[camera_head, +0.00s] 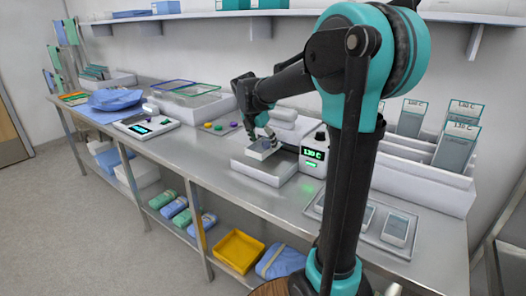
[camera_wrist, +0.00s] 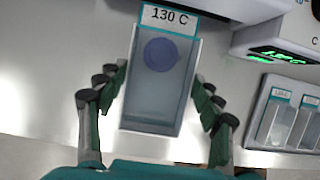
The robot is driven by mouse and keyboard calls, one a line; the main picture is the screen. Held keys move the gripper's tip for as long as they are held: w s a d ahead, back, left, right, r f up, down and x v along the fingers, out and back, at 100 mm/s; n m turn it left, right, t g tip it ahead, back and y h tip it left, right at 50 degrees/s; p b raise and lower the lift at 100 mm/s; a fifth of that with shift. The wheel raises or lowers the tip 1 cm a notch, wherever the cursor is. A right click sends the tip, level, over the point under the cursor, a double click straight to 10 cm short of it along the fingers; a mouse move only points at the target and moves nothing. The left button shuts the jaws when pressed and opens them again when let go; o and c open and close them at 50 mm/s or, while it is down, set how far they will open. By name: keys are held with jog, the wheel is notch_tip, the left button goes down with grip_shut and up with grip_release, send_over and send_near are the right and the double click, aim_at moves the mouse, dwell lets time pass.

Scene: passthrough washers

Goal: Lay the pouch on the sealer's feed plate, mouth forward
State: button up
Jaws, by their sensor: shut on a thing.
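The pouch (camera_wrist: 155,100) is a flat grey packet with a teal-edged "130 C" label and a blue round disc inside. My gripper (camera_wrist: 160,82) has its fingers along the pouch's two long sides, and the label end points away from my wrist. In the head view my gripper (camera_head: 262,133) holds the pouch (camera_head: 261,150) just above or at the white feed plate (camera_head: 258,172); whether they touch is unclear. The sealer (camera_head: 313,152) stands right of it with a green "130 C" display, and shows at upper right in the wrist view (camera_wrist: 275,35).
A tray (camera_head: 385,226) with pouches lies to the right on the steel bench (camera_head: 215,152). A white rack (camera_head: 425,175) of labelled pouches stands behind it. A scale (camera_head: 145,125), blue wrap (camera_head: 115,99) and wire-framed baskets (camera_head: 185,88) are to the left. A shelf hangs above.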

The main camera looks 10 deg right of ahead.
aim_at(261, 146)
jog(key=shift+f, duration=1.75)
jog(key=shift+f, duration=0.15)
jog(key=o, duration=1.2)
jog(key=v, duration=1.2)
jog(key=shift+r, duration=0.2)
